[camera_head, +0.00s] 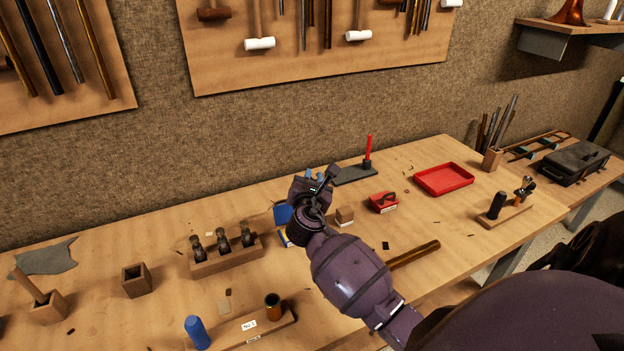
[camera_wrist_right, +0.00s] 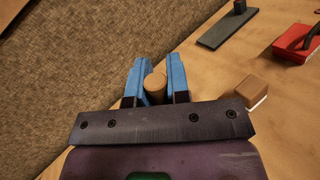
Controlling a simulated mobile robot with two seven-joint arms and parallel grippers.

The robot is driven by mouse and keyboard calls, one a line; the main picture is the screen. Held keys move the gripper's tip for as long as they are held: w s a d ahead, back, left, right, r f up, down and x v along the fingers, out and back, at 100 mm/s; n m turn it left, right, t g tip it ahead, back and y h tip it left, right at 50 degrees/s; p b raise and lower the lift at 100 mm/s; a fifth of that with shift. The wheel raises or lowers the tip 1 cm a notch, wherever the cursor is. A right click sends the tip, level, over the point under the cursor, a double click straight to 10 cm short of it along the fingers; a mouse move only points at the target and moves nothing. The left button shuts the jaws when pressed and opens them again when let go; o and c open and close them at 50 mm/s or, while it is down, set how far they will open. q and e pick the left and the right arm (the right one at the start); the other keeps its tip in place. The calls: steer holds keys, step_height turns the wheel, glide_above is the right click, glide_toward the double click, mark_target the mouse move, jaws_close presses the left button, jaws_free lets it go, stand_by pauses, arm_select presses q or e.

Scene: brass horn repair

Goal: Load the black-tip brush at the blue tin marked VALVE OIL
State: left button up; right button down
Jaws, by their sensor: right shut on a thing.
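My right gripper (camera_head: 316,177) is over the middle of the bench, with my forearm coming in from the lower right. In the right wrist view its blue fingers (camera_wrist_right: 156,82) are closed on the sides of a round wooden piece (camera_wrist_right: 155,84), which looks like the end of a handle. No black tip shows, so I cannot confirm that it is the brush. A blue tin (camera_head: 282,214) stands just left of and partly behind the gripper. Its marking is not readable and its lower part is mostly hidden by my wrist. My left gripper is not in view.
A wooden block (camera_head: 345,215), a red holder (camera_head: 383,202) and a red tray (camera_head: 444,179) lie to the right. A red rod (camera_head: 368,149) stands in a dark base (camera_head: 352,174) behind. A wooden rack (camera_head: 226,259) holds several small bottles on the left.

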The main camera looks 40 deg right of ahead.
steer(key=shift+f, duration=0.35)
stand_by(0.5)
steer(key=shift+f, duration=0.2)
stand_by(0.7)
step_height(320, 180, up, 7)
steer(key=p, duration=0.6)
steer(key=shift+p, duration=0.35)
stand_by(0.3)
stand_by(0.7)
